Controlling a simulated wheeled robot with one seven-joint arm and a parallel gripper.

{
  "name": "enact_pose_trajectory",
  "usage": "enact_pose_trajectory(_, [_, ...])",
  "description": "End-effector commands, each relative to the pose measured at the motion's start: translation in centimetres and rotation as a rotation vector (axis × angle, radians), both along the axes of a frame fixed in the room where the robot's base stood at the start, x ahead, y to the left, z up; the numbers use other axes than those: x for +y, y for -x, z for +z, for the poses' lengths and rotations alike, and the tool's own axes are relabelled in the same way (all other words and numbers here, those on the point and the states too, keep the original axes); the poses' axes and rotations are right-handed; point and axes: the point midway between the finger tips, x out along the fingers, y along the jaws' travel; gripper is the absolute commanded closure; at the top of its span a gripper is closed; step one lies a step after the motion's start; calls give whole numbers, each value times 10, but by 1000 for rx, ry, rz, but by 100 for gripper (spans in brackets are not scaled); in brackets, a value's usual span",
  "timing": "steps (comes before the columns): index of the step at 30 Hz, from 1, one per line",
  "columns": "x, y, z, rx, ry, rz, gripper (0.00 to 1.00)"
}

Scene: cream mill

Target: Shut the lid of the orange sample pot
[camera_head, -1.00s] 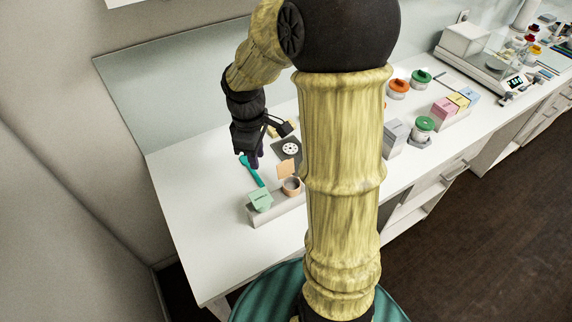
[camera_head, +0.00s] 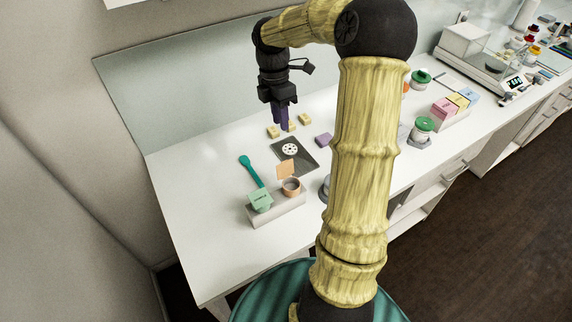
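The orange sample pot (camera_head: 291,187) stands in a pale rack near the front of the counter. Its lid (camera_head: 285,169) stands up, tilted open at the pot's back edge, so the pot's round mouth shows. My gripper (camera_head: 281,124) is raised behind the pot, pointing down, with its purple fingers over the back of the counter near some yellow blocks. It is apart from the pot and lid. The fingers look close together, but whether they are open or shut is too small to tell.
A dark mat (camera_head: 308,163) with a white disc, yellow blocks (camera_head: 304,119) and a purple block (camera_head: 324,140) lie further back. The left counter is clear.

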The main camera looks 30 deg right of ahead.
Motion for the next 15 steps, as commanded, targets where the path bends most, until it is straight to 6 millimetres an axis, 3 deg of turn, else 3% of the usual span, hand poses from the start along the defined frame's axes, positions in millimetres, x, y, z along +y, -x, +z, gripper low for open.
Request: enact_pose_trajectory(15, [0,16,-81,5,-2,1,75])
